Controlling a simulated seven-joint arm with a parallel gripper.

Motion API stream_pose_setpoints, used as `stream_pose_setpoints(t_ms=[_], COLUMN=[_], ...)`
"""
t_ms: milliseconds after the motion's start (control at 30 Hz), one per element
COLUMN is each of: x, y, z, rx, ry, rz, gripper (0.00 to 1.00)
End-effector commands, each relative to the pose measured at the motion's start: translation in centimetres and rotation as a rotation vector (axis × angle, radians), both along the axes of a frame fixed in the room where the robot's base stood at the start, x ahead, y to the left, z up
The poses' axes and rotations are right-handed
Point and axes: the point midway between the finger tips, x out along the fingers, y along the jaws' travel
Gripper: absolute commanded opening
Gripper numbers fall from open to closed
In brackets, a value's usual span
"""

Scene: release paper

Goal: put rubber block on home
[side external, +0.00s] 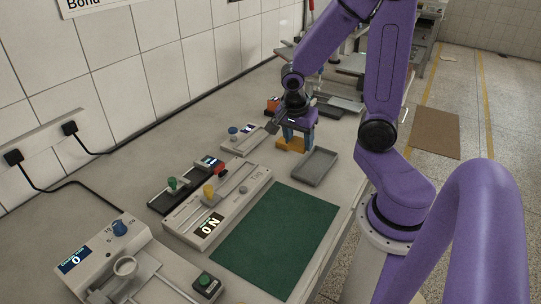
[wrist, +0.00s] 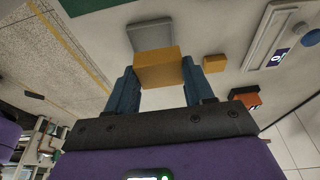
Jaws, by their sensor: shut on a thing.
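My gripper (wrist: 160,85) is shut on a yellow-orange block (wrist: 158,68), which sits between its two blue fingertips. In the side view my gripper (side external: 297,136) is low over the far part of the bench, with yellow-orange (side external: 291,145) showing at its fingertips. I cannot tell whether the held block touches the bench. A second, smaller-looking yellow-orange piece (wrist: 215,63) lies on the bench to the right of the held block in the wrist view. I cannot tell which place is the home.
A shallow grey tray (side external: 316,167) lies close by; it also shows in the wrist view (wrist: 150,36). A green mat (side external: 276,240) covers the near bench. Devices with knobs (side external: 218,205) line its left. An orange-and-black item (wrist: 247,96) lies beyond the second piece.

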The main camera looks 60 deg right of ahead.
Motion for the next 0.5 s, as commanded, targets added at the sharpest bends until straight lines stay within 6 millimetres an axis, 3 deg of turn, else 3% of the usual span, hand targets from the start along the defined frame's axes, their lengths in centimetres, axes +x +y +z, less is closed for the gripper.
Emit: stream_pose_setpoints(t_ms=[500], x=[2.6], y=[-1.0], z=[-1.3], rx=[0.0], ry=[0.001], rz=[0.0], gripper=[0.17])
